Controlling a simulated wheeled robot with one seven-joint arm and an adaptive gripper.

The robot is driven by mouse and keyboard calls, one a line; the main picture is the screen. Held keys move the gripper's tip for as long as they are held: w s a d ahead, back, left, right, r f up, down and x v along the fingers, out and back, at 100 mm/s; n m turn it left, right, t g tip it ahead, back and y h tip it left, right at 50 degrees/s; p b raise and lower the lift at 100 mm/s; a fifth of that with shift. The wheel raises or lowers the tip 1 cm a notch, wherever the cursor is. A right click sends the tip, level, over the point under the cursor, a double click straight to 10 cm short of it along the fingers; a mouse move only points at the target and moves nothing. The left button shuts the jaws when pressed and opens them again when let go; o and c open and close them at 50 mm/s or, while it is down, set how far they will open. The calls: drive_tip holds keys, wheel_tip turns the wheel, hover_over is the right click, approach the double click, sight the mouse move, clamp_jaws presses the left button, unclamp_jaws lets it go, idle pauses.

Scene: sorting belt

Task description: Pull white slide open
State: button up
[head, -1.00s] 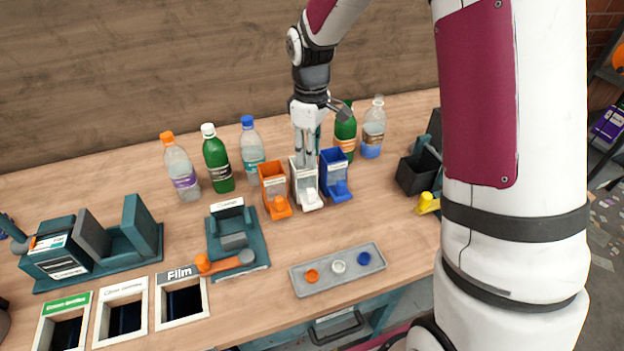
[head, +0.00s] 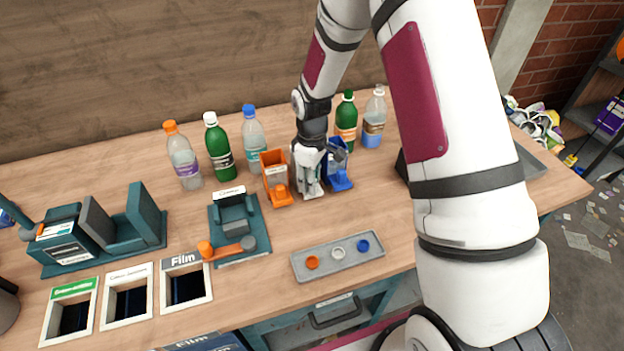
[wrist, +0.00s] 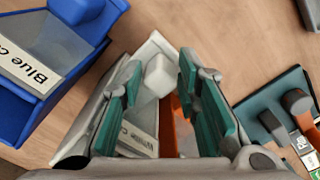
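The white dispenser (wrist: 138,140) stands between the orange dispenser (head: 274,170) and the blue dispenser (head: 339,178). Its white slide (wrist: 160,74) has a blocky white knob at the front. In the wrist view my gripper (wrist: 157,86) is open, its teal pads on either side of the knob. I see a gap between the pads and the knob, and cannot tell whether either one touches. In the head view my gripper (head: 309,180) is low over the white dispenser and hides much of it.
The blue dispenser and orange dispenser stand close on both sides. Several bottles (head: 217,148) stand behind. A grey tray (head: 312,277) with orange, white and blue caps lies in front, with bare table (head: 285,230) between. A teal fixture (head: 232,205) stands left.

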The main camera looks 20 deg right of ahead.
clamp_jaws()
drive_tip(key=s+p, duration=0.3)
drive_tip(key=s, duration=0.2)
drive_tip(key=shift+s+r, duration=0.1)
drive_tip(key=shift+s, duration=0.6)
unclamp_jaws()
drive_tip(key=shift+s, duration=0.15)
